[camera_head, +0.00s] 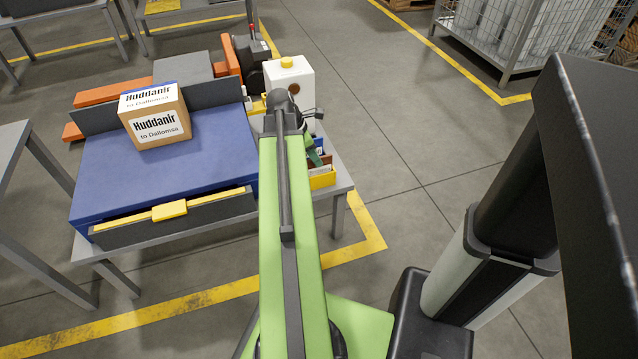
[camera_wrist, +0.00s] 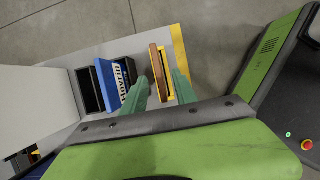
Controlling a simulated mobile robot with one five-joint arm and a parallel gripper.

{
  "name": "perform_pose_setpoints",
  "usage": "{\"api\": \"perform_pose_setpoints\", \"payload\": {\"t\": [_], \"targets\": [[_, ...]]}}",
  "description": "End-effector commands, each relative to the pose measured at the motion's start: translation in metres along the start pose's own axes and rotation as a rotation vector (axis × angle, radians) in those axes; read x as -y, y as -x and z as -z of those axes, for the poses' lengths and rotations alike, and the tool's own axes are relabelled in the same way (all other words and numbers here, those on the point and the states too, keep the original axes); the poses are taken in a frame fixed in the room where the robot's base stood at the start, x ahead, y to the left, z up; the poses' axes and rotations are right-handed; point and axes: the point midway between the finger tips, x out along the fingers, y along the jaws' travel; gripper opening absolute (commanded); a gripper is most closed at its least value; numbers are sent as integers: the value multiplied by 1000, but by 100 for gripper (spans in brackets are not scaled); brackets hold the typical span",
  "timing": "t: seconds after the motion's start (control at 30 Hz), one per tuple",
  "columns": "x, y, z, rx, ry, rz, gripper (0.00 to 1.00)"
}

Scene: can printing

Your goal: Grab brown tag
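The brown tag (camera_wrist: 155,70) stands on edge in a yellow holder (camera_wrist: 167,72) in the wrist view. My gripper (camera_wrist: 162,76) is open, with its two green fingers apart, one on each side of the brown tag in the picture. The fingers look empty, and I cannot tell whether either touches the tag. In the head view, one green finger of my gripper (camera_head: 314,152) shows above the yellow holder (camera_head: 322,179), and my arm hides much of this area.
A blue tag with white lettering (camera_wrist: 110,82) stands left of the brown tag, beside a dark holder (camera_wrist: 90,92). A labelled carton (camera_head: 155,122) sits on the blue surface (camera_head: 200,160) at left.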

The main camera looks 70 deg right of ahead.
Motion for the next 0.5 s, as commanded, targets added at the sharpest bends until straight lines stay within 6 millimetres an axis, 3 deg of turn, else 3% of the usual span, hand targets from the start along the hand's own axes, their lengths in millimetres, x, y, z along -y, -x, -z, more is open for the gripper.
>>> {"api": "perform_pose_setpoints", "payload": {"t": [0.17, 0.5], "targets": [[0, -5, 0, 0, 0, 0, 35], [1, -56, 3, 0, -1, 0, 35]]}}
